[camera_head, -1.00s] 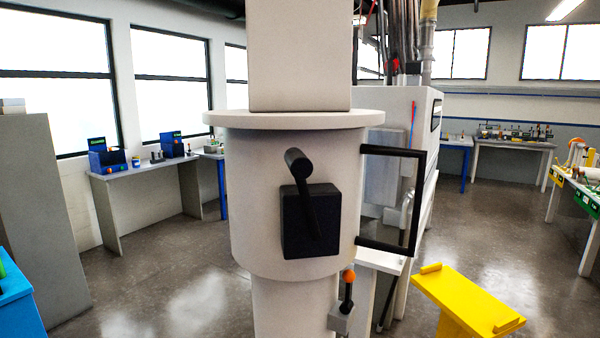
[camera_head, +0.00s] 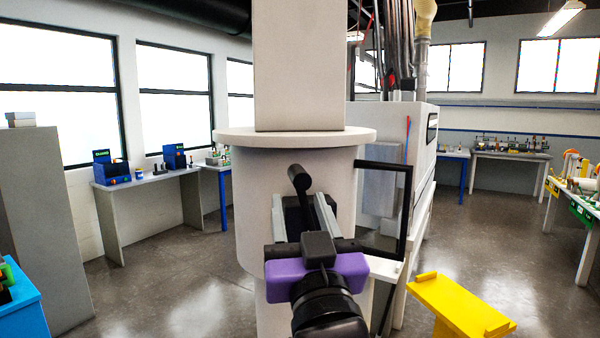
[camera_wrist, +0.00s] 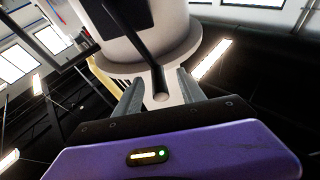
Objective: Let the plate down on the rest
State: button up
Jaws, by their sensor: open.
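A white column with a round flange (camera_head: 230,137) fills the middle of the head view. A black lever (camera_head: 297,178) stands out from a black block on its front. My gripper (camera_head: 300,186) is in front of the column, open, with one finger on each side of the lever's end. The wrist view shows the lever's round tip (camera_wrist: 160,97) between the two fingers; contact cannot be told. My gripper hides most of the block. A yellow stand (camera_head: 455,302) with raised end strips, possibly the rest, is at the lower right. I cannot single out the plate for certain.
A black bar frame (camera_head: 407,215) projects right of the column, close to my gripper. A white cabinet machine (camera_head: 415,150) stands behind. A grey cabinet (camera_head: 40,220) and a blue bench (camera_head: 25,305) are at left. The floor between is clear.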

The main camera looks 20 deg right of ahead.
aim_at(293, 165)
jog(key=shift+w+d+r+m, duration=0.15)
jog(key=shift+r+m, duration=0.25)
jog(key=shift+r, duration=0.75)
jog(key=p+x, duration=0.3)
jog(key=x, duration=0.3)
jog(key=shift+w+d+r, duration=0.15)
jog(key=shift+w, duration=0.05)
jog(key=shift+w+d, duration=0.1)
jog(key=shift+w, duration=0.25)
jog(key=shift+c, duration=0.5)
grip_shut()
jog(key=shift+a+r, duration=0.1)
jog(key=shift+a, duration=0.1)
